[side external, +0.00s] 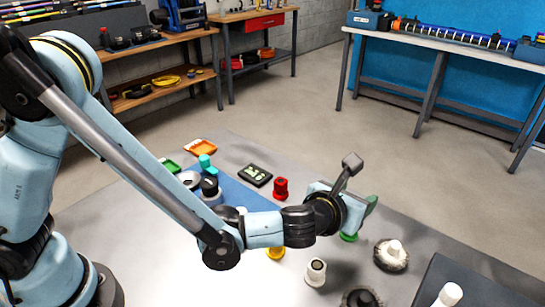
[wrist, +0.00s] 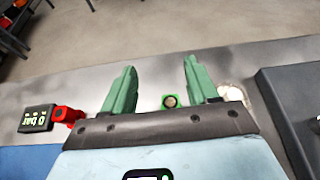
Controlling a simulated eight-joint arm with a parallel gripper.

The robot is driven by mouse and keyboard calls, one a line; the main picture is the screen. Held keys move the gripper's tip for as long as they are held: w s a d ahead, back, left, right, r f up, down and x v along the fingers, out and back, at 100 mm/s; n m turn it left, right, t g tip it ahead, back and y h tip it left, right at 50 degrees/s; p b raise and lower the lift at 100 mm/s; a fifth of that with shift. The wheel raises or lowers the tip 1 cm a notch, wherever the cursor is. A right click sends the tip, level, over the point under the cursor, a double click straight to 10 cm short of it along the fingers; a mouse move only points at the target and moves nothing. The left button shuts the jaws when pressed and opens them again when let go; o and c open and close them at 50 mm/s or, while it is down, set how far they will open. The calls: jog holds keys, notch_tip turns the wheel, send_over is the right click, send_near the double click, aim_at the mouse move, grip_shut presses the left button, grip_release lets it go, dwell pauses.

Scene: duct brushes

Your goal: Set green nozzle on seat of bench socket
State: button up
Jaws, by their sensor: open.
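The green nozzle (side external: 348,237) stands on the grey bench beneath my gripper (side external: 368,203), which partly hides it in the side view. In the wrist view the green nozzle (wrist: 170,102) shows a square green top with a dark round centre. It lies between the two green fingers of my gripper (wrist: 160,66), nearer the right finger. The fingers are spread and hold nothing. A blue base (side external: 236,195) with grey and black round fittings (side external: 209,187) lies left of my gripper, partly behind my arm. I cannot tell which fitting is the bench socket.
A red nozzle (side external: 281,188) and a small display (side external: 257,175) stand behind my arm. A yellow part (side external: 275,253), white nozzle (side external: 316,272) and round brush (side external: 390,255) are nearer. A dark tray (side external: 477,282) is at the right. Bare bench surrounds the green nozzle.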

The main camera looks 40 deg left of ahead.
jog(key=s+a+r+n+g+y, duration=0.1)
jog(key=s+a+r+n+g, duration=0.15)
jog(key=a+n, duration=0.55)
jog(key=s+a+r+n+g+y, duration=0.1)
jog(key=a+r+n, duration=0.2)
jog(key=a+n, duration=0.6)
jog(key=s+a+n+g, duration=0.1)
jog(key=s+a+n, duration=0.3)
jog(key=s+n, duration=0.2)
jog(key=s+a+n+g+h, duration=0.1)
jog(key=s+a+n, duration=0.3)
jog(key=n, duration=0.7)
jog(key=shift+s+a+g, duration=0.35)
jog(key=shift+s, duration=0.75)
jog(key=shift+o, duration=0.2)
jog(key=shift+s+n+h, duration=0.3)
jog(key=shift+s+n, duration=0.1)
jog(key=shift+n, duration=0.5)
